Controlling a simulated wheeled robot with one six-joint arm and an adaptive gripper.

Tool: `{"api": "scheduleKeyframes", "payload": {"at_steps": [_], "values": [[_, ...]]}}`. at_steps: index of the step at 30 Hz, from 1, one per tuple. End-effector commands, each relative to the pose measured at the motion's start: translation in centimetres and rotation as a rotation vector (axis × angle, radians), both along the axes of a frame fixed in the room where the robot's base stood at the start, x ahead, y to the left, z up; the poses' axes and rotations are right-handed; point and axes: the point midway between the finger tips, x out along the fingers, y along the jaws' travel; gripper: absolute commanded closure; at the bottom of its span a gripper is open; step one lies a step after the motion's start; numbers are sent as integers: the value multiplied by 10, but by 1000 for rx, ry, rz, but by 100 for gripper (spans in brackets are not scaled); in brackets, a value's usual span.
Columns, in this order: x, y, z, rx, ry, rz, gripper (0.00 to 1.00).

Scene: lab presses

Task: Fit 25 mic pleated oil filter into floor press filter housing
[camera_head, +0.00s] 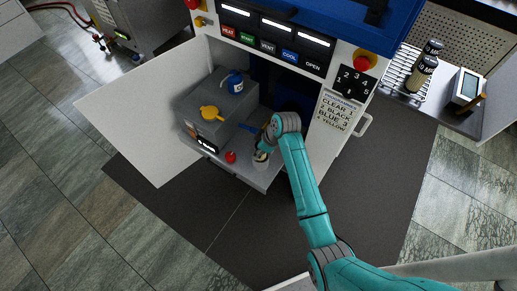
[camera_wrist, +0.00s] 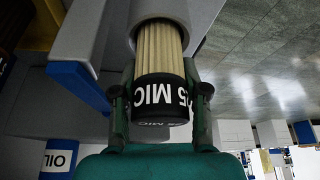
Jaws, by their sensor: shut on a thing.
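The 25 mic pleated oil filter (camera_wrist: 160,50) has a tan pleated body and a black end cap with white "25 MIC" lettering. My gripper (camera_wrist: 160,95) is shut on it, with a dark finger on each side of the cap. In the wrist view the far end of the pleats is inside the round opening of the grey filter housing (camera_wrist: 165,7). That end is hidden, so its depth cannot be told. In the head view my gripper (camera_head: 262,151) is at the front right of the press's lower shelf, over the pale housing (camera_head: 261,164). The arm partly covers the filter there.
A grey unit (camera_head: 200,128) with a yellow cap (camera_head: 210,112) and a blue-and-white bottle (camera_head: 234,83) is left of my gripper. A red knob (camera_head: 231,157) is close by. The press door (camera_head: 140,110) stands open. Two canisters (camera_head: 423,72) stand on the right bench.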

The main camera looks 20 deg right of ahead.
Motion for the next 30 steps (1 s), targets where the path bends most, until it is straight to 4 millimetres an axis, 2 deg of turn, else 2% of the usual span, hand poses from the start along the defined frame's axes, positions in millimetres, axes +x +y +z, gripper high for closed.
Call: {"api": "scheduleKeyframes", "payload": {"at_steps": [27, 28, 30], "values": [[0, 0, -14, 0, 0, 0, 91], [0, 0, -14, 0, 0, 0, 48], [0, 0, -14, 0, 0, 0, 31]]}}
